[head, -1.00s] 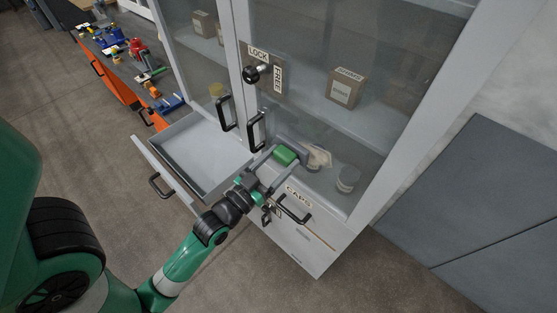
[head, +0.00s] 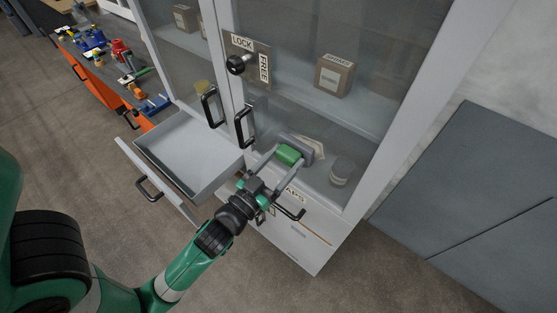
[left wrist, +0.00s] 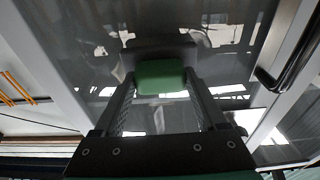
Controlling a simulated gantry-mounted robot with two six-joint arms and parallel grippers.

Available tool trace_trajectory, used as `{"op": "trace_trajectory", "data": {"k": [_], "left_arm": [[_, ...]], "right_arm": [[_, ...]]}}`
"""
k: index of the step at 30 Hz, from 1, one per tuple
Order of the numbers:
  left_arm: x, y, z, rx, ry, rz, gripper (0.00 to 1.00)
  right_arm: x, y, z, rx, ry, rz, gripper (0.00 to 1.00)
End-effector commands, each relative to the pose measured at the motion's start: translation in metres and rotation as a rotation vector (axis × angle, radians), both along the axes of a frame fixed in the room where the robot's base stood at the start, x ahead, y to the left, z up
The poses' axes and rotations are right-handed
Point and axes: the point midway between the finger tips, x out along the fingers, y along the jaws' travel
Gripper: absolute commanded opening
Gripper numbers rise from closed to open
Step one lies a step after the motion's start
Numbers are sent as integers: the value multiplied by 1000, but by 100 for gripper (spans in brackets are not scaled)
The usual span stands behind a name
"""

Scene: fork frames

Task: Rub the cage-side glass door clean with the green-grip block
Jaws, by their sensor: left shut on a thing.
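My left gripper (head: 283,159) is shut on the green-grip block (head: 289,155), a green grip on a dark grey pad. In the left wrist view the green grip (left wrist: 160,77) sits between the two fingers, with the dark pad beyond it. The pad is at the lower part of the right-hand glass door (head: 380,60); whether it touches the glass is hard to tell. A pale beige patch (head: 314,144) shows beside the pad. White patches on the glass (left wrist: 222,32) may be smears or reflections. My right gripper is not in view.
An open empty drawer (head: 190,150) juts out left of the arm. Black door handles (head: 243,127) and a LOCK/FREE knob (head: 237,65) stand left of the block. A jar (head: 341,171) and a box (head: 334,75) are behind the glass. Grey panels (head: 480,190) lie right.

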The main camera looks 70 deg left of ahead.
Motion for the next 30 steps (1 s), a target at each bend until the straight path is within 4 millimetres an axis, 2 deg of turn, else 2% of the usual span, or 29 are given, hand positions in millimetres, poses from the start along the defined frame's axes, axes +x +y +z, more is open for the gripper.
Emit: {"op": "trace_trajectory", "data": {"k": [7, 12, 18, 25, 30], "left_arm": [[2, -4, 0, 0, -2, -2, 3], [11, -19, -3, 0, -7, -4, 3], [20, -32, 0, -1, -4, -2, 3], [22, -36, 1, -1, -3, 0, 3], [30, -51, -1, 0, -5, -4, 3]], "right_arm": [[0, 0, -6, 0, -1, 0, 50], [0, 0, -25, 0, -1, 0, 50], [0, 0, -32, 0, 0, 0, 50], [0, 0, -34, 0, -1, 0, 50], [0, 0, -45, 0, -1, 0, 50]]}}
